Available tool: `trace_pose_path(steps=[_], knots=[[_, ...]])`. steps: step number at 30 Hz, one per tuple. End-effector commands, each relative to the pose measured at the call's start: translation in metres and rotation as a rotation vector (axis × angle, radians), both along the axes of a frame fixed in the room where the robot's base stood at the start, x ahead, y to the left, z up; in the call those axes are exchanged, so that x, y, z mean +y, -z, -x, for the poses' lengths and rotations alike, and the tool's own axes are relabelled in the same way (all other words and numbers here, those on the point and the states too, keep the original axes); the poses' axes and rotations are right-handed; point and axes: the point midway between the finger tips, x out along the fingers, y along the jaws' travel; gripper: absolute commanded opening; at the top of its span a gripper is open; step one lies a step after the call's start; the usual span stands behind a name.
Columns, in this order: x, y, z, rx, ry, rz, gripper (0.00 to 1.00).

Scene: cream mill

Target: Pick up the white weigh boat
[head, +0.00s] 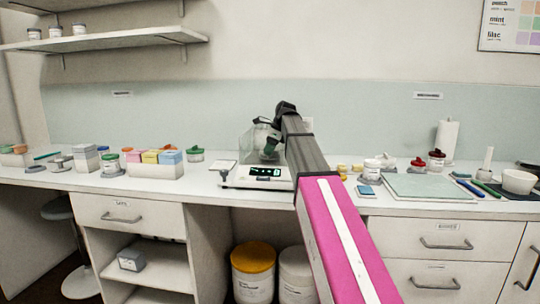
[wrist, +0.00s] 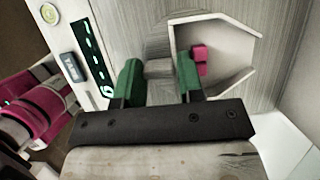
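The white weigh boat (wrist: 240,37), a shallow angular tray, lies on the brushed steel pan of the balance in the wrist view. A small pink piece (wrist: 200,58) sits inside it. My gripper (wrist: 159,70) has two green fingers held apart. The right finger overlaps the boat's left side; I cannot tell whether it touches. A small grey patch shows between the fingers, and I cannot tell what it is. In the head view my gripper (head: 269,154) is low over the balance (head: 257,183), and the boat cannot be made out there.
The balance's display (wrist: 92,55) is lit. A clear shield stands at the balance's back left in the head view. Coloured boxes (head: 155,170) and jars stand to the left on the counter. A pale green mat (head: 430,188) and red-lidded jars are to the right.

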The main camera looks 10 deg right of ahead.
Motion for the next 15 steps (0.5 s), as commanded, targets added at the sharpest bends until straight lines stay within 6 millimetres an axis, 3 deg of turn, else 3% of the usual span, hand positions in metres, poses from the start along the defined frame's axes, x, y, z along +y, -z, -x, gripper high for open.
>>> trace_pose_path(steps=[8, 15], knots=[[0.0, -0.002, 0.0, 0.0, 0.0, 0.0, 0.14], [0.0, -0.033, -0.002, -0.002, 0.0, 0.0, 0.14]])
